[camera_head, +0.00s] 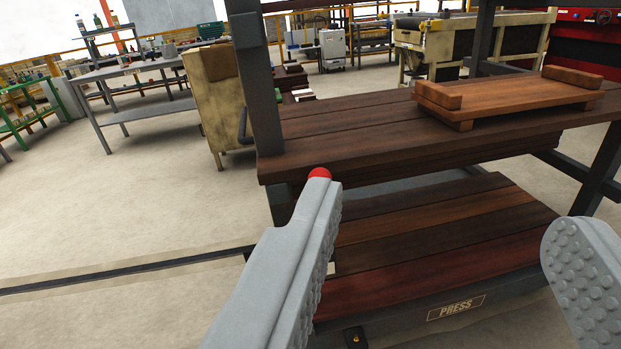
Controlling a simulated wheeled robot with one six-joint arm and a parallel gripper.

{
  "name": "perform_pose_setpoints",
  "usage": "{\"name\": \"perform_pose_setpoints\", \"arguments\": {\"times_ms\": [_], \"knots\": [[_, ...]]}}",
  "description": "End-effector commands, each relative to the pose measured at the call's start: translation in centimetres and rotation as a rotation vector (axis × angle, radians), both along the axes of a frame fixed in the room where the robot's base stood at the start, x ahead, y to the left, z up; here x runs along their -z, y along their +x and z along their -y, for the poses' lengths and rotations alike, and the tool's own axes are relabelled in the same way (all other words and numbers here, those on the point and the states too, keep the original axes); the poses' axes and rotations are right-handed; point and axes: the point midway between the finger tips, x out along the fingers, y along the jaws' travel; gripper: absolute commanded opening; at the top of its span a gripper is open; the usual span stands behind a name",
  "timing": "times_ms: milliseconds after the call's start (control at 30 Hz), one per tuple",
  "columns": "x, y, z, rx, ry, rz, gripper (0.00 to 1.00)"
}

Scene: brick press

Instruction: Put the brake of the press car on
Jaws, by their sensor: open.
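The press car (390,225) is a dark frame with brown plank shelves, filling the middle and right of the view. A "PRESS" plate (455,308) is on its lower front edge. A red rounded knob (319,173) shows right at the tip of my left finger, in front of the upper shelf's edge. It may be the brake lever's knob; any lever below it is hidden by the finger. I cannot tell whether finger and knob touch. My gripper (445,203) is open, its two studded grey fingers wide apart with nothing held between them.
A wooden tray with end blocks (515,97) sits on the upper shelf. A beige cabinet (218,95) stands behind the car's left post. A grey table (135,75) is farther left. The floor at left is clear apart from a dark strip (130,270).

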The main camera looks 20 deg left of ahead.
Motion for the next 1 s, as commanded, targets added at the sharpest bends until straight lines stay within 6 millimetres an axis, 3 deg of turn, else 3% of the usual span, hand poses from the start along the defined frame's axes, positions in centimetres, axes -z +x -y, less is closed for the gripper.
{"name": "perform_pose_setpoints", "arguments": {"times_ms": [200, 500, 800, 1000], "knots": [[4.4, 4.9, -1.5, -0.066, 0.05, -0.006, 0.58], [11.2, 10.1, -4.1, -0.181, 0.144, -0.025, 0.58], [17.7, 13.1, -6.8, -0.3, 0.252, -0.058, 0.58], [19.6, 13.7, -7.6, -0.338, 0.29, -0.068, 0.58]]}}
